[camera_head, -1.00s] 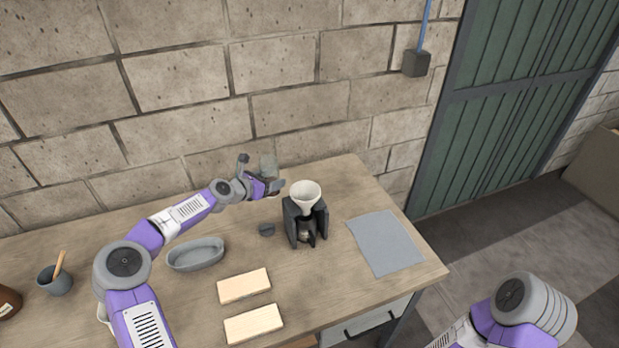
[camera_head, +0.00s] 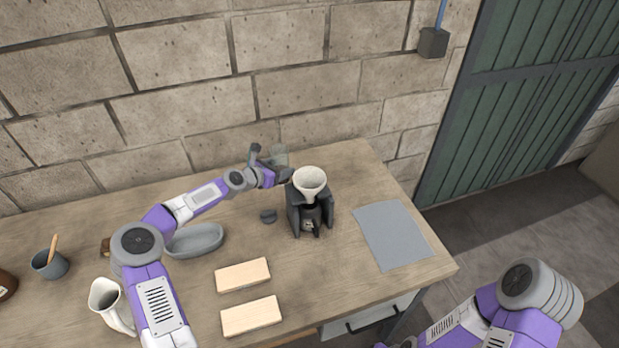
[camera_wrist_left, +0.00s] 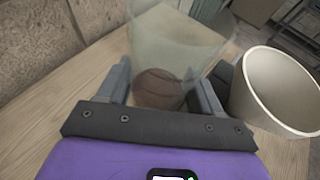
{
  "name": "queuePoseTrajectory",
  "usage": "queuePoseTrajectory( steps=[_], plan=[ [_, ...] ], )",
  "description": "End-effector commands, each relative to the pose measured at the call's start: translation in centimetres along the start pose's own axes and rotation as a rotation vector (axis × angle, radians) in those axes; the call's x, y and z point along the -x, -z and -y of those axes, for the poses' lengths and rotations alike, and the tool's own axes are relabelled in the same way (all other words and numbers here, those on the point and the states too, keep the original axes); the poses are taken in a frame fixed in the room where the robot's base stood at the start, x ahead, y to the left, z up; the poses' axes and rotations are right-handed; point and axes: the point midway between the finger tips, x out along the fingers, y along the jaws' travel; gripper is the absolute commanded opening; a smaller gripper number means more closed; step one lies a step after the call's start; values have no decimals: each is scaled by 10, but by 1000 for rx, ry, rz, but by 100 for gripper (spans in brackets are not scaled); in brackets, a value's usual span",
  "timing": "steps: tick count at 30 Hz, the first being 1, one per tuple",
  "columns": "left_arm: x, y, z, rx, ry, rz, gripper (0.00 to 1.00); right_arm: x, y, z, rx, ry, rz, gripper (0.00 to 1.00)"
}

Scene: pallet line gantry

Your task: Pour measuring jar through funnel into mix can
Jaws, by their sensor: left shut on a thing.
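The measuring jar (camera_head: 279,157) is clear, with brown contents low inside it in the left wrist view (camera_wrist_left: 178,50). My left gripper (camera_head: 275,170) is shut on the jar and holds it up, just left of the funnel. The white funnel (camera_head: 310,180) sits upright in a black stand (camera_head: 295,213); its wide mouth also shows at right in the wrist view (camera_wrist_left: 282,90). A dark can (camera_head: 311,216) with a pale label stands under the funnel, partly hidden by the stand. I cannot tell how far the jar is tilted. My right gripper is outside the views.
A white pitcher (camera_head: 106,298) and a grey cup (camera_head: 49,265) stand left. A grey mat (camera_head: 393,235) lies bare at right. A wall rises behind.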

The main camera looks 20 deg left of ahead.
Motion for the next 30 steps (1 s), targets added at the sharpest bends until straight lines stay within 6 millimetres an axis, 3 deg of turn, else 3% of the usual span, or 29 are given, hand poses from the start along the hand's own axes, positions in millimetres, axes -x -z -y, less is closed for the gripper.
queuePoseTrajectory(
  steps=[20, 23, 25, 28, 30],
  plan=[
    [3, -8, 14, -323, -129, 3, 27, 1, 0, 0, 0, 0, 0, 43],
    [17, -41, 16, -377, -152, 7, 27, 25, -1, 9, 0, 0, 0, 43],
    [23, -55, 17, -416, -168, 8, 27, 31, -1, 12, 1, 0, -1, 43],
    [29, -71, 20, -465, -188, 7, 27, 32, -1, 12, 0, 0, -1, 43],
    [25, -61, 22, -499, -200, 4, 27, 15, 0, 6, 1, 0, -1, 43]
  ],
)
